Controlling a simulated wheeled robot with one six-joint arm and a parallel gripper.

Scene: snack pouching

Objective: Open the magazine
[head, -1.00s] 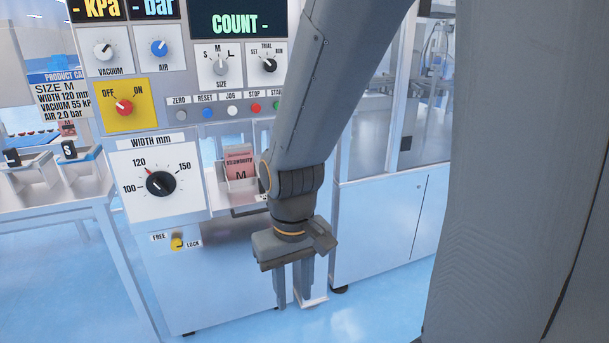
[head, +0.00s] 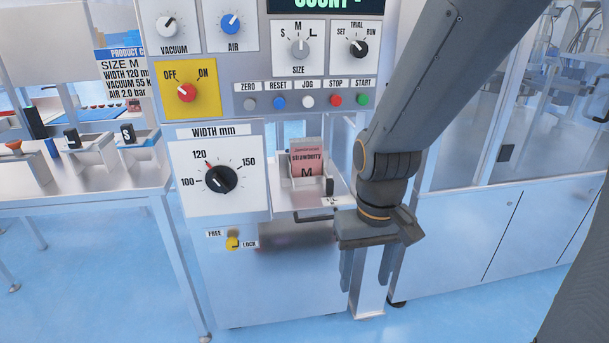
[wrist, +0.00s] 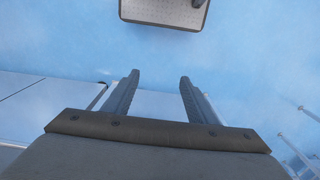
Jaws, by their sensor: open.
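The magazine is a pale tray (head: 336,196) on the machine front, holding a pink strawberry pouch stack (head: 307,161) marked M. A dark bar-shaped handle (head: 315,218) shows just under it. My gripper (head: 364,290) is to the right of and below the magazine, fingers pointing down, apart from it. It is open and empty. My arm stands close to the tray's right side.
A yellow FREE/LOCK lever (head: 233,243) sits below left. A side table (head: 95,177) with bins stands left. Floor in front is clear.

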